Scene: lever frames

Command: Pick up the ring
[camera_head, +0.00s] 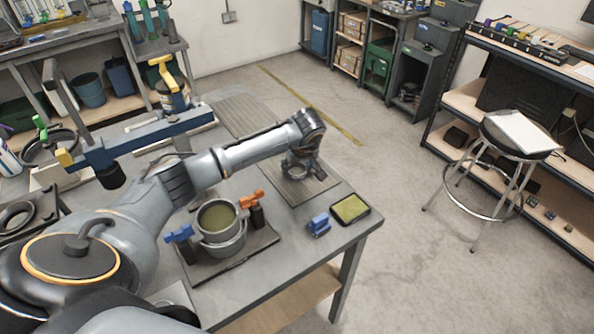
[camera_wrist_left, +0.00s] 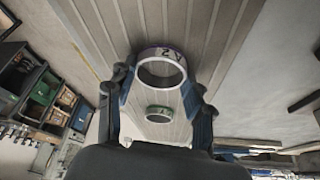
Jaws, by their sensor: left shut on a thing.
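A short pale ring with dark lettering on its side (camera_wrist_left: 162,52) sits between the two fingers of my left gripper (camera_wrist_left: 160,82) in the left wrist view. The fingers are shut on it from both sides. In the head view my left gripper (camera_head: 302,172) is low over the grey ribbed board (camera_head: 285,194) near the table's back right, and the ring is mostly hidden there by the fingers. Whether the ring touches the board is not clear. A second, smaller round piece (camera_wrist_left: 159,108) shows behind the ring in the wrist view. My right gripper is not in view.
A metal pot (camera_head: 220,240) with blue and orange clamps stands on a dark tray in front of my left arm. A blue block (camera_head: 319,222) and a green-topped tray (camera_head: 350,208) lie near the table's right corner. A blue beam fixture (camera_head: 150,136) stands behind the arm.

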